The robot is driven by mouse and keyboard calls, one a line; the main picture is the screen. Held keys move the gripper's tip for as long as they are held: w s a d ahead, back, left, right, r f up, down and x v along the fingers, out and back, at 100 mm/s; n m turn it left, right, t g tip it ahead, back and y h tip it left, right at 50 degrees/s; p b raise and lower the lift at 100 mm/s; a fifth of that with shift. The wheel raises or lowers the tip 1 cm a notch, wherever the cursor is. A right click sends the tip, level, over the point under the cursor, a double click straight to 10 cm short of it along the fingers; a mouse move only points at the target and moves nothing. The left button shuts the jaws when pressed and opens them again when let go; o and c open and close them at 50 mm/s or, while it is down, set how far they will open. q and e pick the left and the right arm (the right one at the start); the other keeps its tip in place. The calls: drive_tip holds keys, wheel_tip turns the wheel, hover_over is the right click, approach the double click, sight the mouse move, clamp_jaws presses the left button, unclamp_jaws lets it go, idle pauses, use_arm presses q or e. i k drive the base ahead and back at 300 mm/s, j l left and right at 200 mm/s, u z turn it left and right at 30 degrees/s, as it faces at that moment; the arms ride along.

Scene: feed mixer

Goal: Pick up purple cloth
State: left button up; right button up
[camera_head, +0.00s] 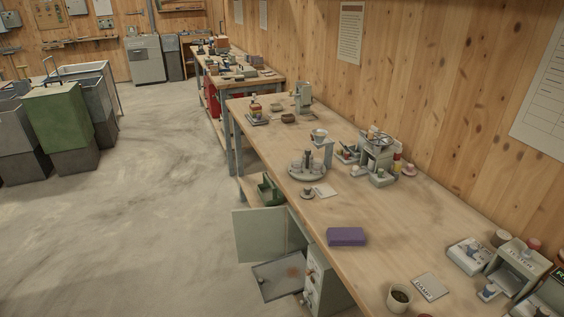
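The purple cloth (346,237) lies folded as a flat, rectangular block on the wooden workbench (350,205), near its front left edge. Its top and front side show, and nothing covers it. Neither of my grippers shows in the head view.
A white cup with dark contents (399,298) and a labelled card (429,287) lie nearer on the bench. A round stand (307,165) and a metal rack (377,153) stand farther back. Below the edge, a cabinet door (262,236) hangs open. The bench around the cloth is clear.

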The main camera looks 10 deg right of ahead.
sight(347, 237)
drive_tip(key=z, duration=1.2)
drive_tip(key=i+j, duration=0.05)
drive_tip(key=j, duration=0.05)
